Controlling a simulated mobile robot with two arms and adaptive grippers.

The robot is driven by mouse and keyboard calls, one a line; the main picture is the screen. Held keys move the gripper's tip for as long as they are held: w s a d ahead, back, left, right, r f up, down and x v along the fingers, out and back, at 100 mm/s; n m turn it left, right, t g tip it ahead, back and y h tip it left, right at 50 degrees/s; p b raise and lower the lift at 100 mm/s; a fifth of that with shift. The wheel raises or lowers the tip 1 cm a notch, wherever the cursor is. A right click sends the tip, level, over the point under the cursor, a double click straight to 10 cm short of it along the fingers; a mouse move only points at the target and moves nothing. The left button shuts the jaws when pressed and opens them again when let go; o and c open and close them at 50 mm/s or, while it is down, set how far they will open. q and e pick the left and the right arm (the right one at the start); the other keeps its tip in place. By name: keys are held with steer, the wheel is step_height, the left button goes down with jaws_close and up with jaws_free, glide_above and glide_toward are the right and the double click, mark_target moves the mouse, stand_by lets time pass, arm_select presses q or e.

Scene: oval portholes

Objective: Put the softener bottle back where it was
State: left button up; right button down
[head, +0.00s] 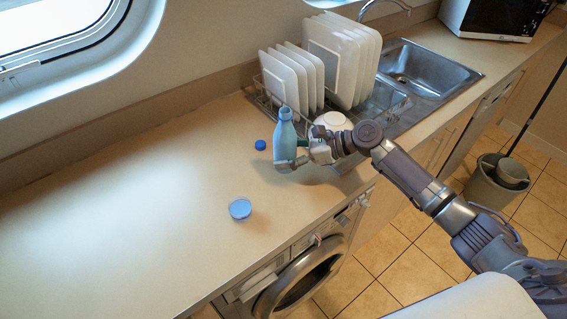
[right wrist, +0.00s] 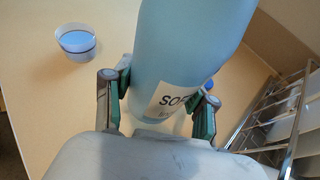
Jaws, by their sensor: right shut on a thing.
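The softener bottle (head: 285,137) is light blue, without a cap and about upright, over the counter (head: 130,210) beside the dish rack. My right gripper (head: 290,163) is shut on it low on its body. In the right wrist view the bottle (right wrist: 190,50) fills the middle, with part of a label reading "SOF" between the fingers of my right gripper (right wrist: 158,108). Whether its base touches the counter I cannot tell. A blue cap (head: 260,145) lies on the counter just left of the bottle. A small cup of blue liquid (head: 240,209) stands nearer the front edge. My left gripper is not in view.
A wire dish rack (head: 262,98) with several white plates (head: 340,60) stands right behind the bottle, before the steel sink (head: 425,72). A washing machine (head: 300,275) is below the counter. The counter's left part is clear. A bin (head: 497,180) stands on the floor.

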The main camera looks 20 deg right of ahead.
steer(key=shift+w+a+f, duration=0.25)
steer(key=shift+w, duration=0.1)
step_height(320, 180, down, 4)
steer(key=shift+r, duration=0.2)
steer(key=shift+f, duration=0.1)
steer(key=shift+c, duration=1.7)
jaws_free()
steer(key=shift+s+f, duration=0.1)
steer(key=shift+f, duration=0.1)
